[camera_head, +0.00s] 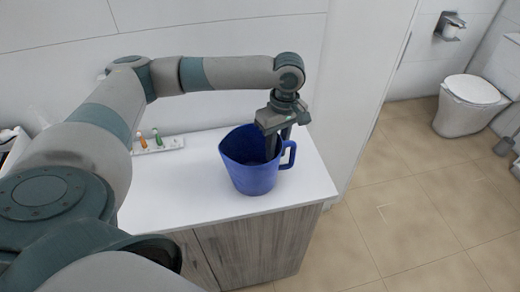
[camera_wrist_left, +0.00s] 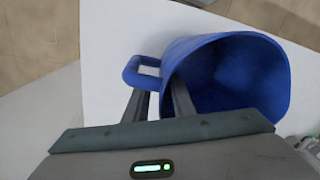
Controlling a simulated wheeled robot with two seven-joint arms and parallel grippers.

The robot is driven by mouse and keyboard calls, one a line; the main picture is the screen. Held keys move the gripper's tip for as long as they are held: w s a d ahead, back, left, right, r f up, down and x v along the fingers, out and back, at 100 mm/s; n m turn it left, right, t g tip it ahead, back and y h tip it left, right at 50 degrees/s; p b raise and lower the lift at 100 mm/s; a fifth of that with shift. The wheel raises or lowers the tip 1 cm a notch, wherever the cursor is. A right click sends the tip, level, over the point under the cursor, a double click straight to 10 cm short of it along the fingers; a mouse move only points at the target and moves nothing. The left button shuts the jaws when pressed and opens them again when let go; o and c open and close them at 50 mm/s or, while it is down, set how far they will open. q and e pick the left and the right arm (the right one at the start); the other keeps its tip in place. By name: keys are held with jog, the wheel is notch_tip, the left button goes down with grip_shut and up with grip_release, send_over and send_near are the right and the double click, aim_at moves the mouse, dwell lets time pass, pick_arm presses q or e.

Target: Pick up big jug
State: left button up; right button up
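The big jug (camera_head: 250,176) is blue, upright and open-topped on the white counter, its handle (camera_head: 290,155) on the right side. In the left wrist view the jug (camera_wrist_left: 272,75) fills the upper right, with its handle (camera_wrist_left: 131,72) to the left. My left gripper (camera_head: 278,150) points down at the rim on the handle side. In the left wrist view its two fingers (camera_wrist_left: 160,100) stand apart, one by the handle and one at the rim. They seem to straddle the wall; contact cannot be told. My right gripper is not in view.
The white counter top (camera_head: 190,198) has free room left and in front of the jug. A small tray (camera_head: 170,144) with little bottles lies at the back left by the wall. A toilet (camera_head: 470,103) stands far right on the tiled floor.

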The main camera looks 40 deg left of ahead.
aim_at(278, 139)
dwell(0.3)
pick_arm(q)
grip_shut()
jog(key=shift+r, duration=0.15)
jog(key=shift+r+b, duration=0.35)
jog(key=shift+r, duration=0.25)
notch_tip(278, 139, up, 3)
jog(key=shift+f+b, duration=0.2)
jog(key=shift+b, duration=0.25)
jog(key=s+d+r+b, duration=0.1)
jog(key=s+d+r, duration=0.4)
jog(key=d, duration=0.5)
notch_tip(278, 139, up, 2)
jog(key=shift+s+b, duration=0.3)
jog(key=shift+b, duration=0.1)
jog(key=shift+d, duration=0.1)
